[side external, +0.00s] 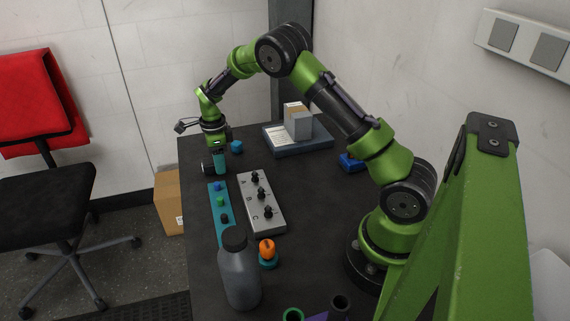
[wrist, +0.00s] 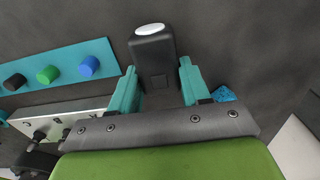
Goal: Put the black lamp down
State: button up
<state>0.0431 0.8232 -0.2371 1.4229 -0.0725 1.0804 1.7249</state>
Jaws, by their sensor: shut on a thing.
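The black lamp (wrist: 154,50), a dark block with a white oval lens at its far end, is between the two teal fingers of my gripper (wrist: 157,75) in the wrist view. My gripper is shut on it. In the side view my gripper (side external: 219,170) points down at the far left part of the dark table, and the lamp (side external: 207,168) shows as a small dark shape beside the fingers. The fingers hide part of the lamp. I cannot tell whether it touches the table.
A teal strip (side external: 222,236) with blue, green and black knobs and a grey plate (side external: 253,188) with black knobs lie nearer. A blue block (side external: 237,147) is close to my gripper. A tray (side external: 316,145) holds a box (side external: 298,122). A grey bottle (side external: 240,275) stands in front.

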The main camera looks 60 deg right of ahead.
jog(key=shift+f, duration=0.2)
jog(key=shift+f, duration=0.15)
jog(key=o, duration=1.1)
